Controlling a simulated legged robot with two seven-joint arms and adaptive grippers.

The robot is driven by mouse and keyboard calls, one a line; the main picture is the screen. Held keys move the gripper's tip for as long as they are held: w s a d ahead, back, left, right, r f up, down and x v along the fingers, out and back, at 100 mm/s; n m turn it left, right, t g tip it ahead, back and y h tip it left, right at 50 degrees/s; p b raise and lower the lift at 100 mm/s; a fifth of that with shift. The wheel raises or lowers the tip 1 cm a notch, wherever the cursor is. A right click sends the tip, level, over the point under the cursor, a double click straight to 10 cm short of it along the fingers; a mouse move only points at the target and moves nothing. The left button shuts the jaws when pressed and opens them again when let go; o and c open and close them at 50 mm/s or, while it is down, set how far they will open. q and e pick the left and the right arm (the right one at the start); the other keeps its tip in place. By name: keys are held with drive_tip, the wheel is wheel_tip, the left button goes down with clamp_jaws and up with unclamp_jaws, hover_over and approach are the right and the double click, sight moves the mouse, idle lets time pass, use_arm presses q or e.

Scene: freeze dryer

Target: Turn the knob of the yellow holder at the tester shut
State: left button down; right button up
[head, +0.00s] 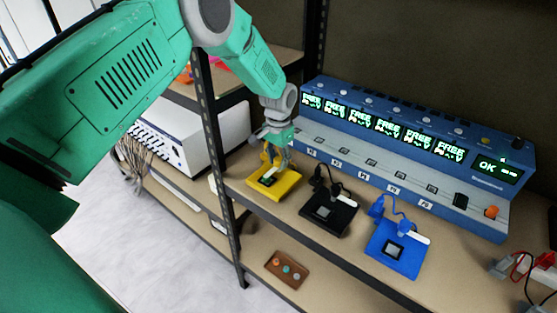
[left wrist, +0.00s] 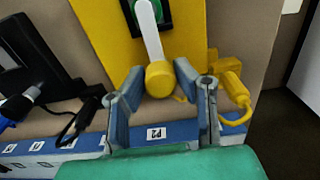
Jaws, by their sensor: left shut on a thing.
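The yellow holder (head: 289,190) lies on the shelf in front of the blue tester (head: 330,130). It also fills the top of the left wrist view (left wrist: 100,28). Its yellow knob (left wrist: 159,79) sits at the end of a white bar (left wrist: 149,32) that reaches over a dark and green part (left wrist: 168,12). My left gripper (head: 279,156) comes down over the holder. In the left wrist view its grey fingers (left wrist: 158,84) stand on both sides of the knob, shut on it. My right gripper is not in view.
A black holder (head: 325,219) and a blue holder (head: 385,262) lie to the right on the same shelf. A dark rack post (head: 226,200) stands just left of the yellow holder. A brown tray (head: 287,283) lies on the lower shelf.

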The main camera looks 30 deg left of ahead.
sight(279, 158)
use_arm(q)
drive_tip(key=shift+w+r, duration=0.25)
drive_tip(key=shift+w, duration=0.1)
drive_tip(key=c, duration=1.3)
unclamp_jaws()
drive_tip(key=shift+f, duration=0.25)
drive_tip(key=shift+r, duration=0.45)
wheel_tip(279, 158, up, 11)
drive_tip(key=shift+f, duration=0.1)
